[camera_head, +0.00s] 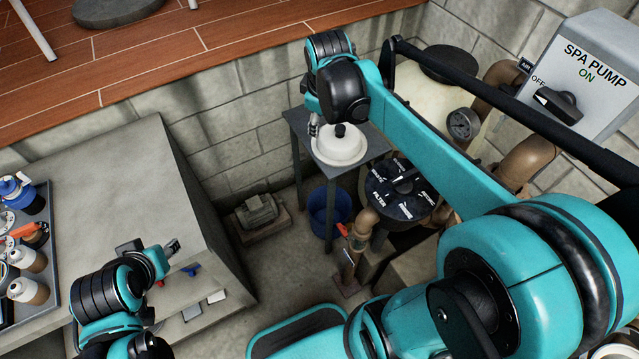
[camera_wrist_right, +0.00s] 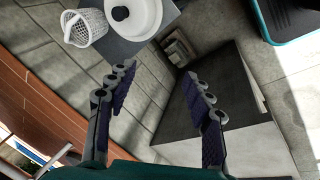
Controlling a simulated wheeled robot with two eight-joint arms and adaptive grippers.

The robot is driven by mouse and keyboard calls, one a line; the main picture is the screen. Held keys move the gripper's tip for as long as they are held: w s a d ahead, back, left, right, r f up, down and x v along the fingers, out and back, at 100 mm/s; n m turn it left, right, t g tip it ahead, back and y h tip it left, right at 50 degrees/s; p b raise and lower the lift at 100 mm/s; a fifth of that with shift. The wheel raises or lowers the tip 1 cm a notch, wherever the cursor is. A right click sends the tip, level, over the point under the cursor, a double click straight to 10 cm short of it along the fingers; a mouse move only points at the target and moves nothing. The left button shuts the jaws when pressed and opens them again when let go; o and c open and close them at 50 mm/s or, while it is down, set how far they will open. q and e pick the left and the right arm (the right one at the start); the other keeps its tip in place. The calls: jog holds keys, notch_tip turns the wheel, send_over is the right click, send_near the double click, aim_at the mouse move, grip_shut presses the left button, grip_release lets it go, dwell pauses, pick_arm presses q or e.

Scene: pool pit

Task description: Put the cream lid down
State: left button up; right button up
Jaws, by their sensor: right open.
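The cream lid (camera_head: 341,150), round with a black knob, lies on a small grey table (camera_head: 377,147) by the block wall. It also shows at the top of the right wrist view (camera_wrist_right: 149,22). My right gripper (camera_head: 314,127) is at the table's left side, close to the lid in the head view, and mostly hidden by its own wrist. In the right wrist view its fingers (camera_wrist_right: 158,80) are spread with nothing between them, and the lid is beyond them. My left gripper (camera_head: 180,256) is above the edge of the concrete counter at the left; its opening is unclear.
A white basket (camera_wrist_right: 88,27) is beside the lid in the wrist view. A blue bucket (camera_head: 330,212) stands under the table. The multiport filter valve (camera_head: 402,188), brown pipes and gauge (camera_head: 462,124) crowd the right. A tray of bottles (camera_head: 52,280) is on the counter (camera_head: 120,200).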

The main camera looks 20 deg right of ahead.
jog(key=s+a+f+m+t, duration=0.1)
jog(key=s+a+f+m, duration=0.1)
jog(key=s, duration=0.5)
jog(key=s+a+f+m+t+y, duration=0.1)
jog(key=s+a+f+m+t, duration=0.1)
jog(key=s+a+m, duration=0.3)
jog(key=s+m, duration=0.1)
jog(key=s, duration=0.2)
jog(key=shift+a+f+t, duration=0.25)
jog(key=shift+f+t, duration=0.05)
jog(key=shift+f, duration=0.05)
jog(key=shift+f, duration=0.1)
